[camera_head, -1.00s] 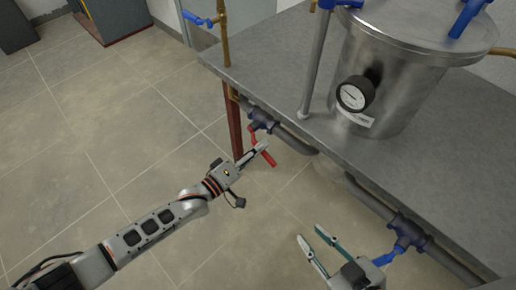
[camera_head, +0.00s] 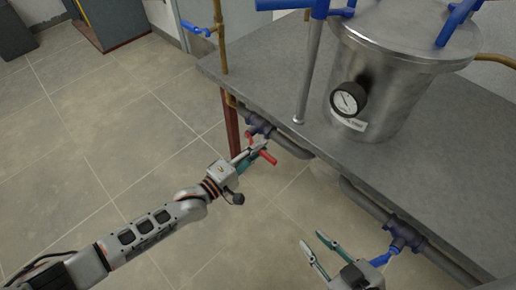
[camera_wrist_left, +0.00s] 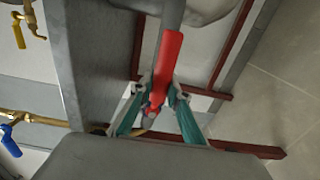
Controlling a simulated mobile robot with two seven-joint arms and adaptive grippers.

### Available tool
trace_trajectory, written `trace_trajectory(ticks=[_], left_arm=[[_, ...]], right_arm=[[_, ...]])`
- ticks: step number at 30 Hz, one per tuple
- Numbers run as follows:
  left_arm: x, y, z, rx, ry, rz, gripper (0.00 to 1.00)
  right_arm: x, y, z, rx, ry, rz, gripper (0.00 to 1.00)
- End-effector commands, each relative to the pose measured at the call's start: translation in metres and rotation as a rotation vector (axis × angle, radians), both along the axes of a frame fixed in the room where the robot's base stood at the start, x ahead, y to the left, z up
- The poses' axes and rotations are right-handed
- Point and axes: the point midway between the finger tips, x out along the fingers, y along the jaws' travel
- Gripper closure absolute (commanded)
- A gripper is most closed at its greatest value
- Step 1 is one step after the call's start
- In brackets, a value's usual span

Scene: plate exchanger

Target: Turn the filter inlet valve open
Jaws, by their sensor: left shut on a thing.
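A valve with a red handle (camera_head: 266,156) sits on the dark pipe under the left front edge of the bench. In the left wrist view the red handle (camera_wrist_left: 168,62) runs up between the two teal fingers of my left gripper (camera_wrist_left: 160,94). In the head view my left gripper (camera_head: 257,152) is at the handle and shut on it, hiding part of it. My right gripper (camera_head: 313,239) is open and empty, in front of the bench near a blue-handled valve (camera_head: 392,254). I cannot read any label that names the red-handled valve.
A steel tank (camera_head: 385,80) with a pressure gauge (camera_head: 348,98) stands on the grey bench top (camera_head: 240,67). A grey pipe (camera_head: 361,200) runs under the front edge. A reddish bench leg (camera_head: 231,125) stands behind the valve. The floor (camera_head: 100,130) at left is clear.

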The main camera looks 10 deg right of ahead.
Motion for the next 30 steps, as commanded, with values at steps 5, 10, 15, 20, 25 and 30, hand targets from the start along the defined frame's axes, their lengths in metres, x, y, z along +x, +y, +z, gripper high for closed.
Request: trace_trajectory(ticks=[5, 10, 15, 20, 25, 30], left_arm=[[-0.003, -0.002, -0.001, -0.006, 0.006, -0.003, 1.0], [-0.002, -0.001, 0.0, -0.004, 0.004, -0.002, 0.66], [-0.001, -0.001, 0.0, -0.003, 0.002, -0.001, 0.66], [-0.003, 0.003, 0.0, -0.001, 0.002, 0.0, 0.66], [-0.016, 0.022, -0.001, -0.001, 0.003, 0.0, 0.66], [-0.037, 0.05, -0.001, 0.0, 0.003, 0.0, 0.66]], right_arm=[[0.001, 0.0, 0.0, 0.001, -0.002, 0.0, 0.74], [0.002, 0.001, 0.001, 0.001, -0.004, 0.0, 0.74], [0.002, 0.001, 0.001, 0.002, -0.005, 0.0, 0.74], [0.002, 0.002, 0.0, 0.004, -0.002, -0.002, 0.74], [0.002, 0.001, 0.001, 0.003, -0.002, -0.001, 0.74], [0.001, 0.001, 0.001, 0.003, -0.002, -0.001, 0.74]])
